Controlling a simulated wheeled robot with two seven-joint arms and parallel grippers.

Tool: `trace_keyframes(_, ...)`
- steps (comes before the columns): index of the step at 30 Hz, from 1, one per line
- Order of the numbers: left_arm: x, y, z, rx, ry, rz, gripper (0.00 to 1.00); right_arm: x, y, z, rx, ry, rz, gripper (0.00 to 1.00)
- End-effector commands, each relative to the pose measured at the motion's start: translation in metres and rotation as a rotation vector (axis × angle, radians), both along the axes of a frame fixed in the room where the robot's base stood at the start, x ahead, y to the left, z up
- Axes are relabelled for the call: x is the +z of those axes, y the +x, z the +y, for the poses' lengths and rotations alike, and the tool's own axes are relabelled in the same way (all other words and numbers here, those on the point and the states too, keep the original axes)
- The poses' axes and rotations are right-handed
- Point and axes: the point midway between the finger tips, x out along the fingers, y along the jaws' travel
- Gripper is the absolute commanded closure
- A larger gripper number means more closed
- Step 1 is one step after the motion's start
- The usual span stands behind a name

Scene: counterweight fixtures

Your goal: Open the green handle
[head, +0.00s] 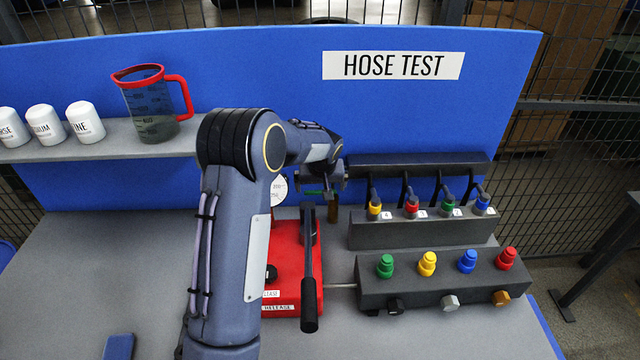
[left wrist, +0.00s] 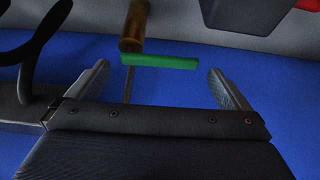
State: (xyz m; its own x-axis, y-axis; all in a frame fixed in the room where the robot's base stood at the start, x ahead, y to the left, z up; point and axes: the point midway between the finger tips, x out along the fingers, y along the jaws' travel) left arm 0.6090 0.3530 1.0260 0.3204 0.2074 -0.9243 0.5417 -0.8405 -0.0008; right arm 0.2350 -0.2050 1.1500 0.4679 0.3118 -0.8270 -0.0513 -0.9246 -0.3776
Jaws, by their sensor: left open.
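The green handle (left wrist: 160,61) is a thin flat bar beside a brass fitting (left wrist: 134,28) in the left wrist view. It lies crosswise, its length running from one finger towards the other. My left gripper (left wrist: 158,72) is open, with one finger on each side and a visible gap to both bar ends. The bar shows just at the fingertip line; I cannot tell its exact depth. In the head view my left gripper (head: 322,178) is over the handle (head: 314,192), mostly covering it, above the brass fitting (head: 333,208). My right gripper is not in view.
A red pump box (head: 285,250) with a black lever (head: 309,270) stands close below the gripper. To the right are a dark block with coloured caps (head: 430,285) and a hose rack (head: 420,165). A jug (head: 150,105) stands on the left shelf. The blue panel is behind.

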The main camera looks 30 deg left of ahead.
Motion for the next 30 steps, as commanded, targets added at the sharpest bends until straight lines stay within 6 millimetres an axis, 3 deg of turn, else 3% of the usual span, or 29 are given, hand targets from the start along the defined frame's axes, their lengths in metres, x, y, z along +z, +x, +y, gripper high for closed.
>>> trace_keyframes(6, -0.014, 0.005, 0.003, 0.000, 0.000, 0.000, 0.00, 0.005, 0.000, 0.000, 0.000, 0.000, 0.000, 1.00)
trace_keyframes(13, -0.015, 0.005, 0.003, 0.000, -0.001, -0.001, 0.00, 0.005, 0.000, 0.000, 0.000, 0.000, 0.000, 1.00)
trace_keyframes(26, -0.015, 0.005, 0.003, 0.000, -0.001, -0.001, 0.55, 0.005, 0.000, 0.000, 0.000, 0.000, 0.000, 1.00)
trace_keyframes(30, -0.015, 0.005, 0.003, 0.004, -0.001, -0.001, 0.56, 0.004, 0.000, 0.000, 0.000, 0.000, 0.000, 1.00)
